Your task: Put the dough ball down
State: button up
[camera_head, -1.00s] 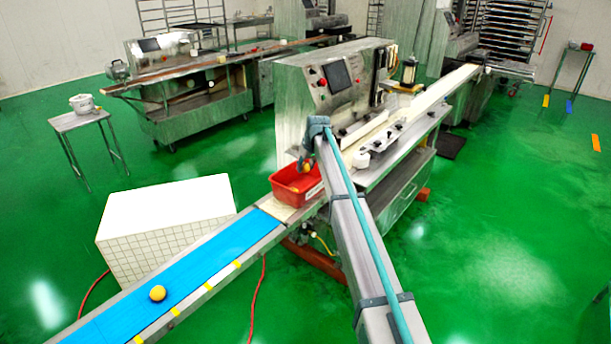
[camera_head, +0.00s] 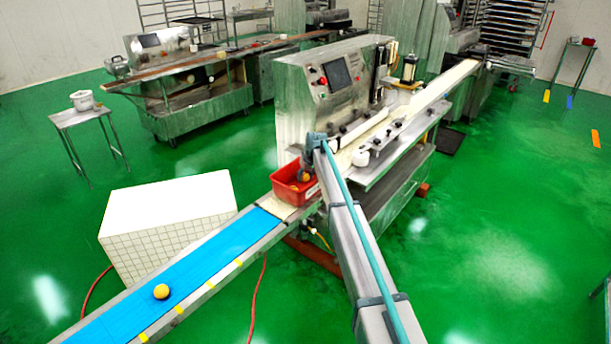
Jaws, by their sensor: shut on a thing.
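My gripper (camera_head: 303,173) is at the end of my arm, low over the red bin (camera_head: 292,197). It is shut on a yellow-orange dough ball (camera_head: 304,177), which shows at the bin's opening, within or just above its rim. I cannot tell whether the ball touches the bin's floor. The fingers are small and partly hidden by my arm. A second dough ball (camera_head: 161,291) lies alone on the blue conveyor belt (camera_head: 205,262), well apart from my gripper.
The red bin stands at the upper end of the belt, against the encrusting machine (camera_head: 345,100) with its panel and tray. A white tiled block (camera_head: 168,215) stands left of the belt. A side table (camera_head: 85,115) with a white bucket is further left.

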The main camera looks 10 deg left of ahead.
jog(key=shift+f, duration=0.2)
jog(key=o, duration=1.2)
jog(key=shift+r, duration=0.15)
jog(key=b+v, duration=0.2)
jog(key=v, duration=1)
jog(key=shift+r, duration=0.1)
